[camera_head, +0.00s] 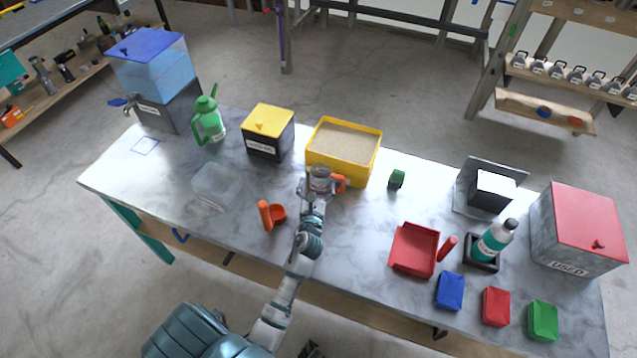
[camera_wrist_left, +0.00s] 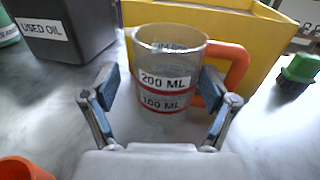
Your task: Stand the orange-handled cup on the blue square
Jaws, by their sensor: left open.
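The clear measuring cup with the orange handle (camera_head: 320,178) stands upright on the table in front of the yellow sand tray. In the left wrist view the cup (camera_wrist_left: 165,72) shows 200 ML and 100 ML bands, with its orange handle to the right. My left gripper (camera_head: 316,190) is open at the cup. In the wrist view its fingers lie left and right of the cup, with visible space on the left; contact on the right cannot be told. The blue square outline (camera_head: 145,145) lies bare at the table's left end. My right gripper is not in view.
A yellow sand tray (camera_head: 322,159) is right behind the cup. A yellow-lidded used-oil box (camera_head: 268,146), a green watering can (camera_head: 208,122) and a clear container (camera_head: 216,187) stand between cup and square.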

